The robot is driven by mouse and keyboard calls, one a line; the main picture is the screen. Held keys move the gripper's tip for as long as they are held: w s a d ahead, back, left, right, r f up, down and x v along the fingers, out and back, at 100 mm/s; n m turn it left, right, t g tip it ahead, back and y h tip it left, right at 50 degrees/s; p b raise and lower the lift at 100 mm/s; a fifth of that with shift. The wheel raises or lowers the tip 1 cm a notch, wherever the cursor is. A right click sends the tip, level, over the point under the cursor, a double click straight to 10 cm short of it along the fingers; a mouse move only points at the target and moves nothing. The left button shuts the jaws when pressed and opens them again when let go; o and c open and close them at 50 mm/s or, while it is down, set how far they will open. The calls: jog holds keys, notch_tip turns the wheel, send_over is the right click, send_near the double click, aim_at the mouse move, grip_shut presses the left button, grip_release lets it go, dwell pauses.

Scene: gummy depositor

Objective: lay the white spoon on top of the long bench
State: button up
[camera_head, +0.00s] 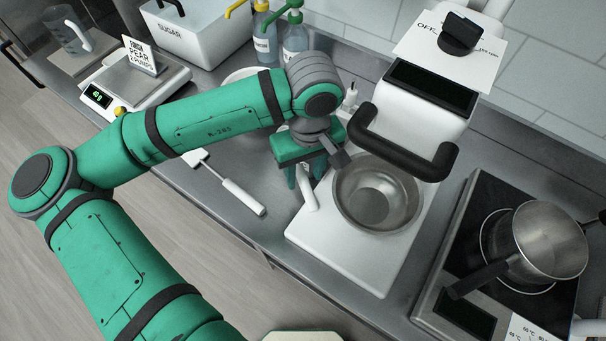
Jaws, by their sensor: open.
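My gripper (304,173) points down beside the mixer's bowl, with its green fingers apart. A white, rounded handle-like piece (308,190) shows just below the fingers, at the left edge of the mixer's white base. It may be the white spoon; its other end is hidden behind my gripper, and I cannot tell whether the fingers touch it. Another utensil with a white handle (243,197) and a thin metal neck lies on the long bench (213,210), left of my gripper. The bench is grey steel.
The white mixer base (372,268) carries a steel bowl (377,192) under a mixer head with a black handle (405,151). A saucepan (550,241) sits on a hob at right. A scale (136,82), sugar bin (199,32) and pump bottles (265,35) stand at the back left. Bare bench lies front left.

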aim_at(305, 180)
notch_tip(305, 180, down, 4)
jog(key=shift+f, duration=0.1)
jog(key=shift+c, duration=0.3)
grip_shut()
jog(key=shift+r, duration=0.2)
